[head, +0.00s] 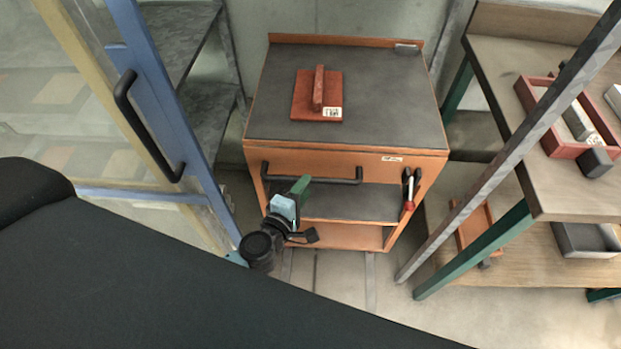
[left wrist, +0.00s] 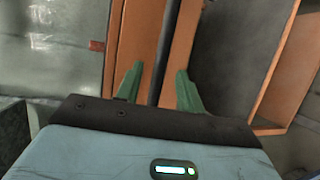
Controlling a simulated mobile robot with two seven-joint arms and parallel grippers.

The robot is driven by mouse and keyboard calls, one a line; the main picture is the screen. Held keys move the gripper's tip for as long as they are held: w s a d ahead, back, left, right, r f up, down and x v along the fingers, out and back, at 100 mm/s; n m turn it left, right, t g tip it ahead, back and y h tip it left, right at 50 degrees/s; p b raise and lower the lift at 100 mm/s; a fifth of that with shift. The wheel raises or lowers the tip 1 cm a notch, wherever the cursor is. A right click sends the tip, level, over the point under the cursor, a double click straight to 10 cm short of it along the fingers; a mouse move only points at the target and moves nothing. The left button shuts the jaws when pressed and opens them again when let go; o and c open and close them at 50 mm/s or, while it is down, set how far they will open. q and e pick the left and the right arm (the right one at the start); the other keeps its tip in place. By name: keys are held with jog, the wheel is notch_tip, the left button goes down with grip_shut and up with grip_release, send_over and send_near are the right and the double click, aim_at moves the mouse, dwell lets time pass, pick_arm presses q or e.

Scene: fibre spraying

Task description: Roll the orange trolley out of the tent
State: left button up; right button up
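The orange trolley (head: 346,165) stands in the middle of the head view, with a dark grey top, an open shelf below and a black handle bar (head: 330,181) across its front. My left gripper (head: 302,184) is at this handle, near its middle. In the left wrist view the green fingers of my left gripper (left wrist: 159,72) are open, one on each side of the black handle bar (left wrist: 164,50), with gaps showing. The orange trolley front (left wrist: 182,45) lies behind them. My right gripper is not in view.
A red block with a grip (head: 318,95) lies on the trolley top. A blue-framed glass door (head: 165,110) stands close on the left. A slanted grey post (head: 500,150) and a wooden bench (head: 500,80) with red trays stand on the right. Some floor (head: 335,275) is clear before the trolley.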

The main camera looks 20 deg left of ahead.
pick_arm(q)
jog(key=shift+b+x, duration=0.3)
jog(key=shift+x, duration=1.8)
grip_shut()
